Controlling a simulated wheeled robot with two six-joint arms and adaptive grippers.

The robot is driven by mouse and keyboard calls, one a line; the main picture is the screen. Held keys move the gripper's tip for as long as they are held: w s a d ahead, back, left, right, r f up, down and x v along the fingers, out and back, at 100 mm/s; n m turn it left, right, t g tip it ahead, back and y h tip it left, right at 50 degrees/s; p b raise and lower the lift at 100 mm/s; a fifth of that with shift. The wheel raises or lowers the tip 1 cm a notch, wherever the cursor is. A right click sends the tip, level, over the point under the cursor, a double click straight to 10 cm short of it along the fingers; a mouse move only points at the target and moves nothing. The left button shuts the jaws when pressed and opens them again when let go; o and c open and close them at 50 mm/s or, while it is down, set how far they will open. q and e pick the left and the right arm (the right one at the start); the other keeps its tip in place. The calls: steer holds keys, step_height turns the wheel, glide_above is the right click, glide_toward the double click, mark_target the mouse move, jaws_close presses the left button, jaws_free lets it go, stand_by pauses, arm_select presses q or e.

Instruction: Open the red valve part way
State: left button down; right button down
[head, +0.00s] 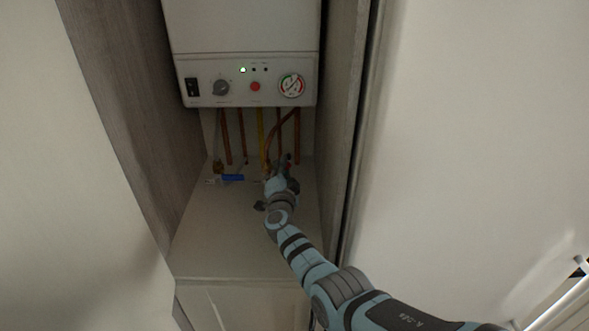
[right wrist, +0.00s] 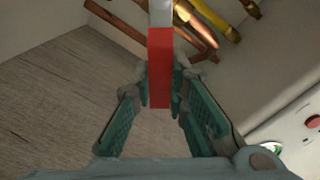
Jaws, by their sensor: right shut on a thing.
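The red valve's handle (right wrist: 160,70) shows in the right wrist view as a flat red bar with a pale grey upper end. It lies between the two green-padded fingers of my right gripper (right wrist: 161,88), which are shut on it. In the head view my right gripper (head: 281,180) reaches into the cupboard at the foot of the pipes. It hides most of the red valve there, so I cannot tell the handle's angle from that view. My left gripper is not in view.
A white boiler (head: 250,75) with a knob, red button and gauge hangs above. Copper pipes and a yellow pipe (head: 261,135) run down from it. A blue valve handle (head: 232,178) sits left of my gripper. Cupboard walls stand close on both sides; the shelf front (head: 225,250) is clear.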

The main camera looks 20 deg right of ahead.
stand_by(0.4)
steer(key=c, duration=1.6)
jaws_free()
steer(key=shift+o, duration=0.2)
steer(key=v, duration=0.7)
steer(key=shift+s+a, duration=0.25)
